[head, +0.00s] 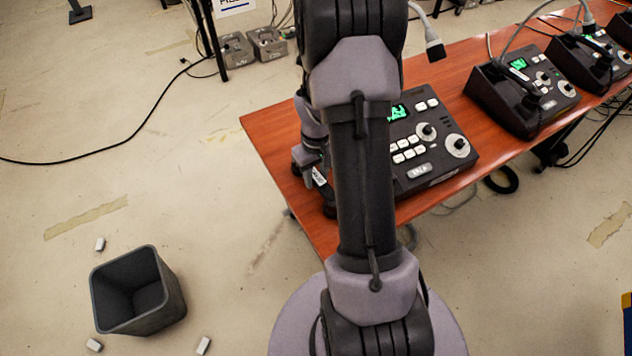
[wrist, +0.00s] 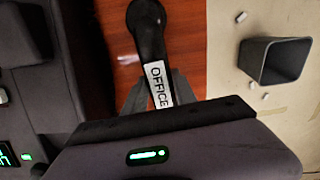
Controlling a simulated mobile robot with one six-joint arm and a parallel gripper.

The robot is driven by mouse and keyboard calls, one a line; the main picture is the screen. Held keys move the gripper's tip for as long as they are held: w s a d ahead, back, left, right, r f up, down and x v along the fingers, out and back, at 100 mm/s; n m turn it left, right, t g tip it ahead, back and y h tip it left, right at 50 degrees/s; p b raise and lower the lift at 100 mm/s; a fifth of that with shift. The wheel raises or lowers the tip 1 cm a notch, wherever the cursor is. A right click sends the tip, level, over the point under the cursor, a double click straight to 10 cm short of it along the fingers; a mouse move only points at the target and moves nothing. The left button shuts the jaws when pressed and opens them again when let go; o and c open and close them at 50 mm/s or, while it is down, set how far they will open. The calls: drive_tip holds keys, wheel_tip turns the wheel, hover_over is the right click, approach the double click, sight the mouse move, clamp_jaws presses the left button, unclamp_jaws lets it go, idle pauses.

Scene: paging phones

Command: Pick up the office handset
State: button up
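The office handset (wrist: 146,35) is black, with a white label reading OFFICE. In the wrist view it runs from the top middle down to my gripper, over red-brown wood. In the head view its label (head: 319,177) shows just left of my arm, near the table's left end. My gripper (wrist: 160,78) has one grey finger on each side of the handset, with no clear gap, and looks shut on it. In the head view my gripper is mostly hidden behind my arm. Whether the handset touches the table is not clear.
A dark desk phone (head: 425,145) with a green display stands right of my arm on the wooden table (head: 265,130). More phones (head: 525,90) stand farther right. A grey bin (head: 140,290) and small white blocks (head: 203,345) are on the floor at lower left.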

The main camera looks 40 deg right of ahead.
clamp_jaws()
drive_tip(key=shift+r, duration=0.1)
